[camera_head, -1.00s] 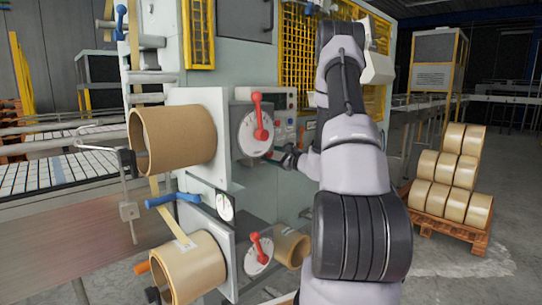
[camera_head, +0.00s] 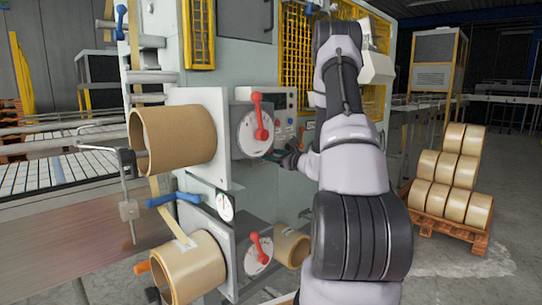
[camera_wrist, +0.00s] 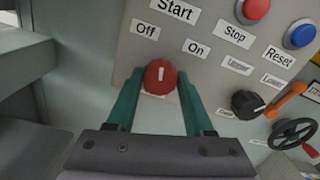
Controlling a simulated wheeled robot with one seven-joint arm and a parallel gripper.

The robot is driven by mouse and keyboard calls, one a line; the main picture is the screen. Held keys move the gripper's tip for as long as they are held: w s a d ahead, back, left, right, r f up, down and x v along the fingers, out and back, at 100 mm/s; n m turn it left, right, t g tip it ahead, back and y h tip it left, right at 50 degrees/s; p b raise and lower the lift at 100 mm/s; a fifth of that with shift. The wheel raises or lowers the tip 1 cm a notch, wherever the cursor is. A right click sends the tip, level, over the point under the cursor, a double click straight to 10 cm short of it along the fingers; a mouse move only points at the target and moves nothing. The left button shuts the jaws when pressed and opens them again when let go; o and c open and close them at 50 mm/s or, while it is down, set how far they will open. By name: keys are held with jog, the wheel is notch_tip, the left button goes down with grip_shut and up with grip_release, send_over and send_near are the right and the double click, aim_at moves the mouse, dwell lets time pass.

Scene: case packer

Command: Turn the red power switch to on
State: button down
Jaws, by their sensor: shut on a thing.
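The red power switch (camera_wrist: 160,77) is a round knob with a white mark, low on the grey control panel in the wrist view. Its mark points about straight up in the picture, between the "Off" label (camera_wrist: 146,30) and the "On" label (camera_wrist: 196,47). My gripper (camera_wrist: 158,84) has its green fingers on both sides of the knob and is shut on it. In the head view my gripper (camera_head: 272,156) is at the machine's front, beside the upper dial. The switch cannot be made out there.
In the wrist view a red button (camera_wrist: 256,8), a blue button (camera_wrist: 299,36), a black knob (camera_wrist: 247,103) and an orange lever (camera_wrist: 287,99) sit right of the switch. The head view shows a red-handled dial (camera_head: 254,132) and a cardboard roll (camera_head: 175,141) left of my gripper.

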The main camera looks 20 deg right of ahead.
jog(key=m, duration=0.5)
jog(key=shift+m, duration=0.3)
jog(key=m, duration=0.5)
dwell(0.4)
jog(key=shift+c, duration=1.4)
grip_release()
jog(key=v, duration=1.1)
